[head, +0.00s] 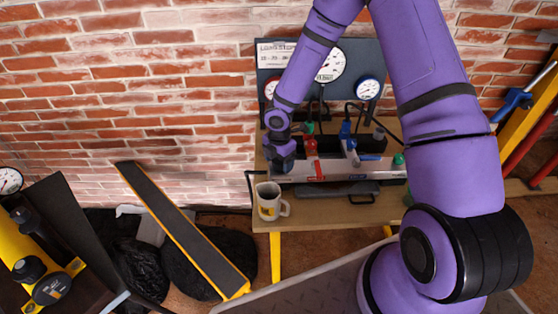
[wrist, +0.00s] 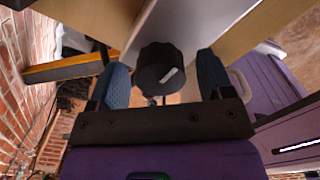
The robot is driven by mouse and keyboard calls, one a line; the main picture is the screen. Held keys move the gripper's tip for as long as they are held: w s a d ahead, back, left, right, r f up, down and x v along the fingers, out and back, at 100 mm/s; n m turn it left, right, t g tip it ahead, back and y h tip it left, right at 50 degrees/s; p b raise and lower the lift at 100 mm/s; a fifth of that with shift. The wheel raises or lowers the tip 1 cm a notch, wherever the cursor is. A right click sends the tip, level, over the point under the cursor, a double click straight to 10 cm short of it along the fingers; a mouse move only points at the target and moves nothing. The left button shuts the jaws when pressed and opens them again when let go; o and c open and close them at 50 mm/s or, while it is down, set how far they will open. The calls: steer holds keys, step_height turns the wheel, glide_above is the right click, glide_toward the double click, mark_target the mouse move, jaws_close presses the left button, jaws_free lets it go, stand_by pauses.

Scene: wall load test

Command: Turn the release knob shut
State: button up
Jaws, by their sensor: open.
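The release knob (wrist: 160,68) is black and ridged with a white mark on its face, in the middle of the wrist view. My gripper (wrist: 163,80) is open, with one blue finger on each side of the knob. A gap shows between the knob and each finger. In the head view my gripper (head: 281,160) is at the left end of the silver pump block (head: 330,178) on the wooden table (head: 325,212). The knob is hidden there behind my gripper.
A mug (head: 268,203) stands on the table just in front of my gripper. A gauge panel (head: 375,60) with several dials rises behind the block, against the brick wall (head: 130,80). A long yellow-edged beam (head: 180,228) leans at the left.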

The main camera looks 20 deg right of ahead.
steer(key=c, duration=0.9)
steer(key=shift+c, duration=0.2)
steer(key=shift+m, duration=0.3)
steer(key=m, duration=1.3)
steer(key=shift+m, duration=2.1)
